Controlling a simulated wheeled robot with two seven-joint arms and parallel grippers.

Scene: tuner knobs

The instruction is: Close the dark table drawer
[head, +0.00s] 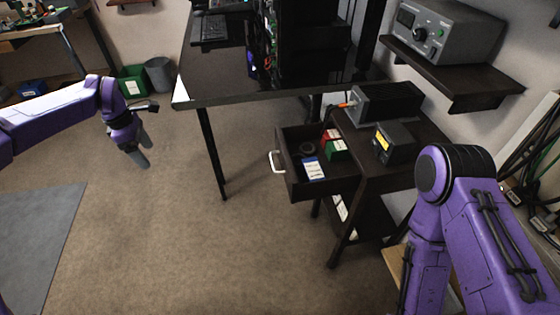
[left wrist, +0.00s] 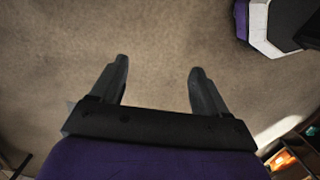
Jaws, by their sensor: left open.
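The dark table drawer (head: 313,180) is pulled out from the small dark side table (head: 405,170) in the head view. Its white handle (head: 276,162) is on the front panel, facing left. Inside the drawer lie a red and green box (head: 335,146), a blue and white box (head: 313,169) and a dark round item. My left gripper (head: 143,156) is over the carpet, well left of the drawer and apart from it. In the left wrist view my left gripper (left wrist: 157,85) is open and empty above the carpet. My right arm shows at the right; its gripper is not visible.
A dark desk (head: 225,88) with computer racks stands behind the drawer, its leg (head: 212,155) left of the handle. Grey and black devices sit on the side table and wall shelf (head: 455,75). A green bin (head: 132,82) is at the back left.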

